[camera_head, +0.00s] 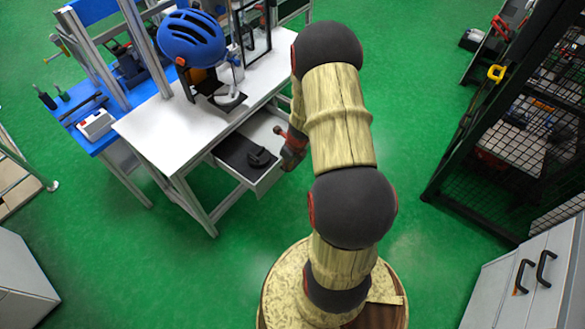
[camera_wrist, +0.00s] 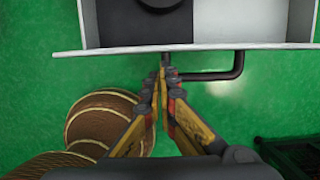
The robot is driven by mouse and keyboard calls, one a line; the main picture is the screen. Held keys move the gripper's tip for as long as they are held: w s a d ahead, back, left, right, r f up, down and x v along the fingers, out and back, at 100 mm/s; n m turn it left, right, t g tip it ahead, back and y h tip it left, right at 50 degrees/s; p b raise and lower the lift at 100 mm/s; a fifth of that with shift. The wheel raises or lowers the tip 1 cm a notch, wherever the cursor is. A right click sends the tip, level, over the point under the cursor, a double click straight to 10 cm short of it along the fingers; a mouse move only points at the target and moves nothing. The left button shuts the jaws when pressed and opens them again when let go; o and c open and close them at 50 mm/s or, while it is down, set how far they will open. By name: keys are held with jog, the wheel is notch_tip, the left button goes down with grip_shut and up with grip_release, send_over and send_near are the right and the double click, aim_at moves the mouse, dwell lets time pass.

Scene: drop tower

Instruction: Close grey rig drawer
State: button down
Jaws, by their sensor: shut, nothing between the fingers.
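The grey rig drawer (camera_head: 268,183) stands pulled out under the white workbench. A black mat and a black round object lie in it. In the wrist view the drawer's front edge (camera_wrist: 110,50) runs across the top, with its dark bar handle (camera_wrist: 237,66) below it. My gripper (camera_wrist: 164,74) is shut and empty, its fingertips just in front of the drawer front at the handle's left end. I cannot tell whether they touch it. In the head view my gripper (camera_head: 290,152) is at the drawer's front right, partly hidden by my arm.
The white workbench (camera_head: 160,130) carries a blue helmet (camera_head: 191,38) on a stand. A blue bench (camera_head: 75,115) adjoins it at the left. A black mesh cage (camera_head: 520,130) stands at the right, with a grey cabinet (camera_head: 535,285) below it. Green floor is clear in front of the drawer.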

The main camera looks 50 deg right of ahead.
jog(key=shift+w, duration=0.35)
